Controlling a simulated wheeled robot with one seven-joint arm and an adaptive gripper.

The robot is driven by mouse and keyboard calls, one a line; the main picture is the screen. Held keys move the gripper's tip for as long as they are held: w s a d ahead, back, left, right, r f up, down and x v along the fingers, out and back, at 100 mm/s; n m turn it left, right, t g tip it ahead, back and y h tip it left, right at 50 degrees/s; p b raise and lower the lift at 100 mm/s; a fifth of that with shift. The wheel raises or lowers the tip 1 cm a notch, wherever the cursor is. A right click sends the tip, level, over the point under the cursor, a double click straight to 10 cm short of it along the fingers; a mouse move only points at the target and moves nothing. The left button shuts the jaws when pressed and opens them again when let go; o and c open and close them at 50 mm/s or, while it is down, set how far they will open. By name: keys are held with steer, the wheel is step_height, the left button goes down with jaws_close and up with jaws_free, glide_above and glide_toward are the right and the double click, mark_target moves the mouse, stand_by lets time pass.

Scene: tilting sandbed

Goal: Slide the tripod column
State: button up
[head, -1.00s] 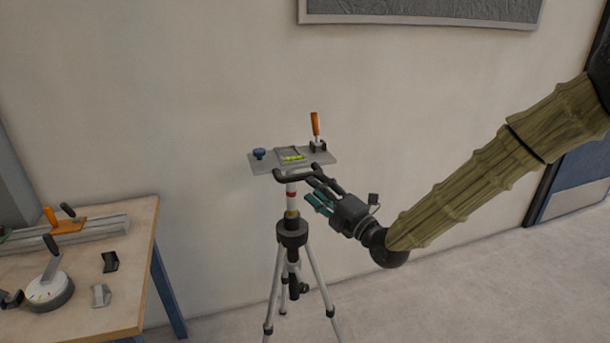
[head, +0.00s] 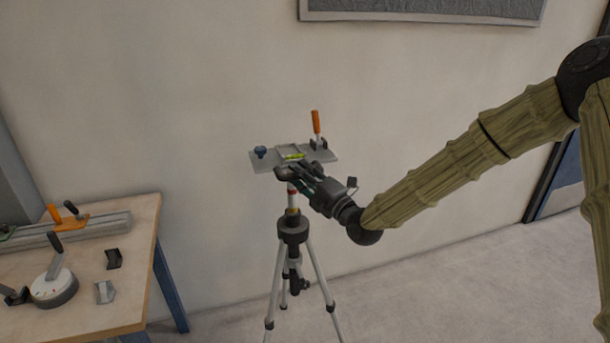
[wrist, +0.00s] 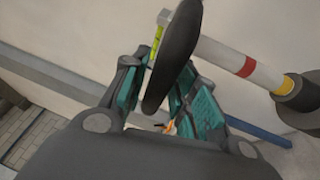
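The tripod (head: 293,232) stands on the floor near the wall. Its white column (head: 293,209) has red and yellow bands and rises from a black collar. It also shows in the wrist view (wrist: 222,55). A grey plate (head: 268,163) with a green level vial (head: 293,156) sits on top. A black handle bar (wrist: 178,50) is fixed below the plate. My gripper (head: 299,173) is at this bar, at the column's right. The fingers partly hide the bar and upper column.
A wooden table (head: 125,215) at left holds a rail with clamps (head: 75,228), a round dial with a lever (head: 55,287) and small blocks. A blue knob (head: 261,151) and an orange-handled clamp (head: 316,125) are on the plate. The floor at right is clear.

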jaws_close()
steer(key=shift+f, duration=0.1)
step_height(320, 180, down, 14)
steer(key=b, duration=1)
steer(key=shift+f, duration=0.2)
steer(key=shift+s, duration=0.1)
steer(key=shift+o, duration=2.4)
jaws_free()
steer(key=shift+r, duration=0.1)
